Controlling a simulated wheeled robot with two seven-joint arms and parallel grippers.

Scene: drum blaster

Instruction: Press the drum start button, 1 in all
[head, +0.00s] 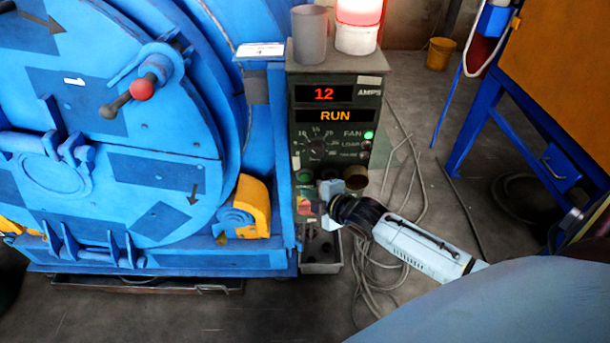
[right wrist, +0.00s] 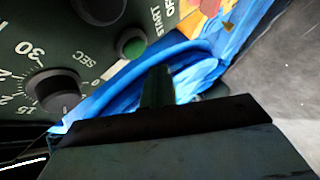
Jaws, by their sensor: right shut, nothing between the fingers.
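The drum start button is a round green button on the dark green control panel (head: 345,88). It shows at the panel's lower left in the head view (head: 305,176) and at the top of the right wrist view (right wrist: 131,43), by the word START. My right gripper (head: 322,190) is shut and empty, its tip just right of and slightly below the button in the head view. In the right wrist view its fingers (right wrist: 158,88) point up below the button, with a visible gap in the picture. Whether they touch the panel cannot be told. My left gripper is not in view.
The panel displays read 12 (head: 324,94) and RUN (head: 335,116), and a green lamp (head: 368,134) by FAN is lit. A lit red-and-white beacon (head: 358,25) and a grey cup (head: 309,35) stand on top. The blue drum machine (head: 120,180) is left. Cables (head: 375,285) lie on the floor.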

